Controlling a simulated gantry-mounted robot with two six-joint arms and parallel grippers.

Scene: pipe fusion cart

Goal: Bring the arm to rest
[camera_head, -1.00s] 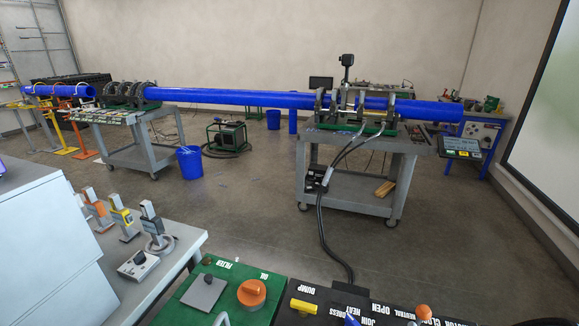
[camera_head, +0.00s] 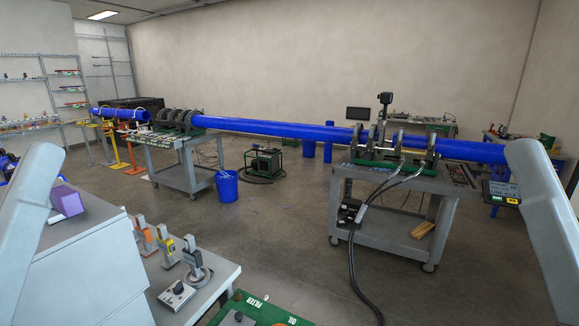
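My two arms show as pale grey links at the left and right edges of the head view. Both grippers are out of the picture, so what they hold cannot be seen. The long blue pipe (camera_head: 270,130) runs across the room, held in clamps on the fusion machine (camera_head: 392,148) at the right and in the clamps (camera_head: 180,120) at the left.
A grey cart (camera_head: 395,215) carries the fusion machine, and another cart (camera_head: 190,170) stands at the left. A green control panel (camera_head: 262,308) is at the bottom edge. A side table (camera_head: 215,285) holds several handled tools. The floor between the carts is mostly open.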

